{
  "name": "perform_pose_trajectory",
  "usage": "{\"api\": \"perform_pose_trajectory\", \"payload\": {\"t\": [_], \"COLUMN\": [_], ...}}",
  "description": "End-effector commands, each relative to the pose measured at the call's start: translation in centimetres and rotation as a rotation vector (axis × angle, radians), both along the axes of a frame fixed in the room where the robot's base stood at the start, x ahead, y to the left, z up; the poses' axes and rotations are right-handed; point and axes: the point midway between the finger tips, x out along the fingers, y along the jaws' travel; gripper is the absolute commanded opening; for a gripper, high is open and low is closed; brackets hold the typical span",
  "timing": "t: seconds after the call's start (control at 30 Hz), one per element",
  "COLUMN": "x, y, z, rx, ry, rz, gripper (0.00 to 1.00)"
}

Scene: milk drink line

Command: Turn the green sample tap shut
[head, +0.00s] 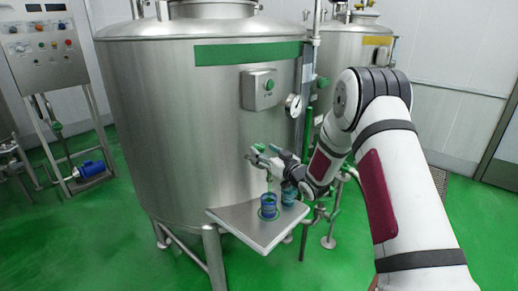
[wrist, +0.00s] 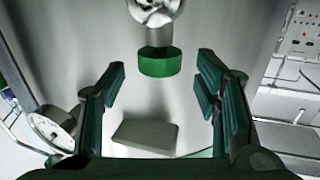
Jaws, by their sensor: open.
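The green tap handle (wrist: 160,63) shows as a short green block on a metal stem in the wrist view, and the round metal tap body (wrist: 154,10) is at the top edge. My gripper (wrist: 160,72) is open, with one dark green finger pad on each side of the handle in the picture. Gaps show on both sides and neither pad touches it. I cannot tell how deep the handle lies between the pads. In the head view my gripper (head: 254,156) is at the tank front, by the green handle (head: 259,148). My gripper partly hides the tap there.
A steel shelf (head: 235,218) below holds two blue cups, one in front (head: 268,207) and one behind (head: 289,194), close under my gripper. The steel tank (head: 165,130) is behind. A button box (head: 262,89) and a gauge (head: 294,104) are above.

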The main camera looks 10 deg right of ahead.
Motion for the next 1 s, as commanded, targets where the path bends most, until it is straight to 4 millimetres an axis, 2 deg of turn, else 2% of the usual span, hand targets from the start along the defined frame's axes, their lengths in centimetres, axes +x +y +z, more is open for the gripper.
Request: {"api": "perform_pose_trajectory", "payload": {"t": [0.1,0.3,0.63,0.67,0.8,0.87,1.0], "x": [1.7,3.3,3.6,3.6,3.6,3.6,3.5], "y": [0.7,1.3,1.3,1.3,1.3,1.3,1.3], "z": [0.0,0.0,0.0,0.0,0.0,0.0,0.0], "rx": [0.001,0.000,0.001,0.001,0.001,0.001,0.001], "ry": [-0.001,0.000,0.000,0.000,0.000,0.000,0.000], "rz": [0.000,0.000,-0.001,-0.001,-0.001,-0.001,-0.002], "gripper": [0.57,0.57,0.57,0.52,0.21,0.08,0.08]}}
